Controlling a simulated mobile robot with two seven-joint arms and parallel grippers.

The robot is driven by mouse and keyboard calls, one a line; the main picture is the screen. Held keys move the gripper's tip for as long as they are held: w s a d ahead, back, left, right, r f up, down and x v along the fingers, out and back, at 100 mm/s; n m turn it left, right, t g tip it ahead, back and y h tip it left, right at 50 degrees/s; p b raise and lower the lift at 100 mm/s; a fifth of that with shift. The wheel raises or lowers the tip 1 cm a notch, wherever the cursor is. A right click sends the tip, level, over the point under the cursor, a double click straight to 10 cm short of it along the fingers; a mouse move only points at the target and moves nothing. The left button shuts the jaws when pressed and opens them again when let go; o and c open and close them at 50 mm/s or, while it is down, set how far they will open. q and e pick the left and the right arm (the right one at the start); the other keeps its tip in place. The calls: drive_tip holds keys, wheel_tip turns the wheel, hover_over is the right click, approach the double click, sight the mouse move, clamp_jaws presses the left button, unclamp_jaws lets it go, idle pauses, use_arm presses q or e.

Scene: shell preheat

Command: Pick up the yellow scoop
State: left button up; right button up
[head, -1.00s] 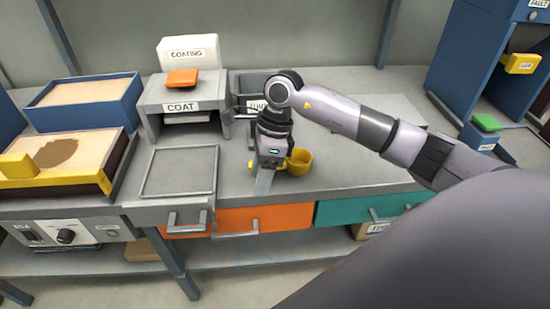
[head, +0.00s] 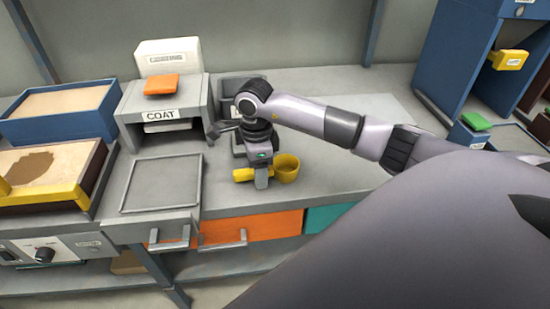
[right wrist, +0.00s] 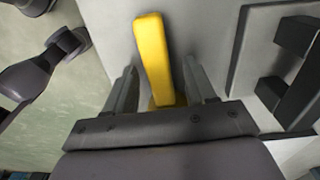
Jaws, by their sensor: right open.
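The yellow scoop (head: 286,168) sits on the grey bench top, its round cup just right of my right gripper (head: 261,179). Its handle (head: 243,175) shows on the gripper's left side. In the right wrist view the yellow handle (right wrist: 154,55) runs between the two fingers of my right gripper (right wrist: 160,88), with a gap on each side. The gripper is open and points down at the scoop; the cup is hidden in that view. My left gripper is not in view.
A COAT box (head: 160,112) with an orange block (head: 161,85) on it stands behind left. A shallow grey tray (head: 127,200) lies to the left, beside a sand-filled box (head: 85,185). Orange (head: 255,231) and teal (head: 322,217) drawers are below. The bench to the right is mostly clear.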

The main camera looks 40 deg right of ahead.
drive_tip(key=shift+f, duration=0.15)
clamp_jaws()
wheel_tip(320, 180, up, 20)
drive_tip(key=p, duration=0.1)
drive_tip(key=shift+p, duration=0.4)
